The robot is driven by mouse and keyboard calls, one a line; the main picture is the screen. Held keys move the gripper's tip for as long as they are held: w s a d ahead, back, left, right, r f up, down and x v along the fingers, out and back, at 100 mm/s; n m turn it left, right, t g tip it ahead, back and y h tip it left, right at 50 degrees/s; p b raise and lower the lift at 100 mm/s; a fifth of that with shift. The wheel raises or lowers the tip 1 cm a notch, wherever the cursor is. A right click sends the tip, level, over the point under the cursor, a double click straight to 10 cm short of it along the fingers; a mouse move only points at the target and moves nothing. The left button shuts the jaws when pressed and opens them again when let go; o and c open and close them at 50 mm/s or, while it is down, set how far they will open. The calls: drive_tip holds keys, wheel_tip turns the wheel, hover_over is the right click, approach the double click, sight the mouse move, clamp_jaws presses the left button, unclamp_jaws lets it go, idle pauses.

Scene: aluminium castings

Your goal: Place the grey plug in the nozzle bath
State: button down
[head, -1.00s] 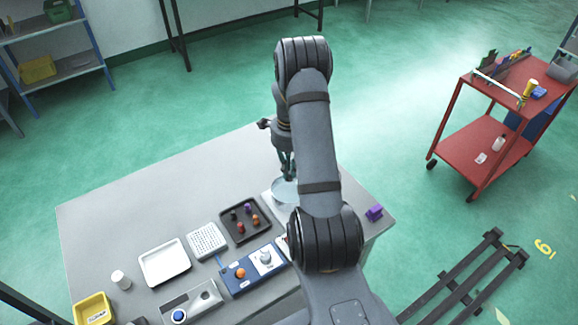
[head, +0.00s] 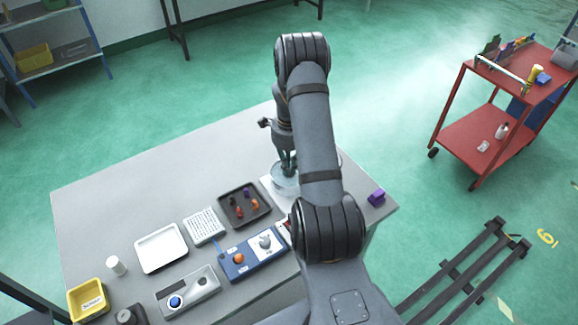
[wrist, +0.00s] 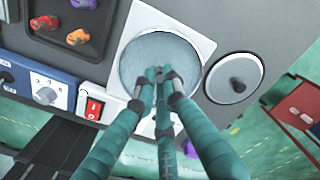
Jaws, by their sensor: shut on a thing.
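My gripper (wrist: 158,84) has teal fingers closed together over the round nozzle bath (wrist: 134,58). It is shut on the small grey plug (wrist: 158,71), which is mostly hidden between the fingertips. The plug appears over the middle of the bath's grey surface; I cannot tell whether it touches that surface. In the head view my gripper (head: 287,172) points down at the bath (head: 283,184), whose right side is hidden by my arm.
A dark tray (head: 226,206) with several coloured plugs lies left of the bath. A round lid (wrist: 222,72) with a black knob lies right of the bath. A blue control box (wrist: 20,72) and red switch (wrist: 93,106) are close by. A purple object (head: 376,197) is near the table's right edge.

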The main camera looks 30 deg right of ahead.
drive_tip(key=c, duration=1.7)
unclamp_jaws()
drive_tip(key=shift+c, duration=0.2)
wheel_tip(320, 180, up, 7)
drive_tip(key=p, duration=0.4)
drive_tip(key=shift+r, duration=0.1)
